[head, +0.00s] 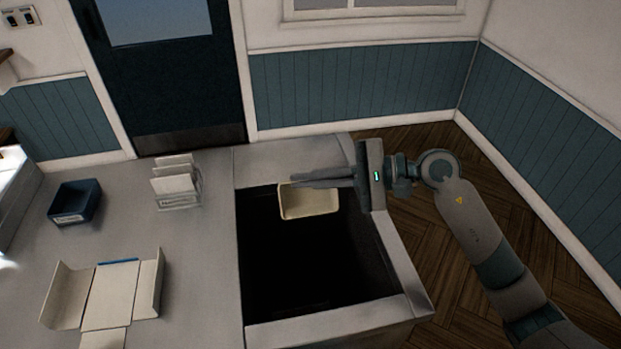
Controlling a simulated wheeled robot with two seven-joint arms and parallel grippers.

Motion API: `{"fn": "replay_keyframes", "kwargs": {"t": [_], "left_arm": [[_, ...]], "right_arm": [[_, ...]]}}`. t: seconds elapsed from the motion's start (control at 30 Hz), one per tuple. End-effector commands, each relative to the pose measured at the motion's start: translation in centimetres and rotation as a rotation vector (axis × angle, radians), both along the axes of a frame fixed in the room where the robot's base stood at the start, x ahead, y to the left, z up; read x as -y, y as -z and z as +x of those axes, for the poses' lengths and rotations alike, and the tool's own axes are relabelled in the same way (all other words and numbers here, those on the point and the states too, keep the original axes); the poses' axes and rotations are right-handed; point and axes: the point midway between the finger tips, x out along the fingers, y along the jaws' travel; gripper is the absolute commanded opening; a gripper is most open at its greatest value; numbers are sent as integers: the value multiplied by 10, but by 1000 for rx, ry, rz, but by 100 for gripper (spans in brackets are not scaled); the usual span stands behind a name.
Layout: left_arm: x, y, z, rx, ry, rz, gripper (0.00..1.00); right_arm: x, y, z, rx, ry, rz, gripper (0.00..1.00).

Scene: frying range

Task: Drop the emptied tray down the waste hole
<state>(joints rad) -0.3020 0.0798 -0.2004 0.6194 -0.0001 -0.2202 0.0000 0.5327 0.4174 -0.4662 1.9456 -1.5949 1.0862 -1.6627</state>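The tray (309,205) is small, shallow and cream-coloured, and no contents show in it. It hangs over the back part of the waste hole (300,262), a large dark square opening in the counter. My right gripper (300,180) reaches in from the right, its fingers lying along the tray's back edge. The fingers look shut on that edge, which they partly hide. The tray is apart from the hole's side walls as far as I can see. My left gripper is not in view.
A pale rim (410,275) frames the hole. On the counter (200,270) to the left are a dark blue bin (75,202), a white upright rack (175,183) and an unfolded pale carton (108,295). Wooden floor (425,240) lies to the right.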

Motion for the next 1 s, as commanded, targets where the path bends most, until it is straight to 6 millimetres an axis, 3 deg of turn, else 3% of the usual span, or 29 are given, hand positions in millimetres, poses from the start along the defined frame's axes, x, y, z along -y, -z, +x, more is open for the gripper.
{"fn": "replay_keyframes", "kwargs": {"t": [0.37,0.83,1.0], "left_arm": [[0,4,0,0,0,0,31],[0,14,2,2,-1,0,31],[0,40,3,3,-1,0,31]], "right_arm": [[0,20,0,-3,1,0,0],[0,73,0,-4,1,1,0],[0,92,0,1,0,0,0]]}}
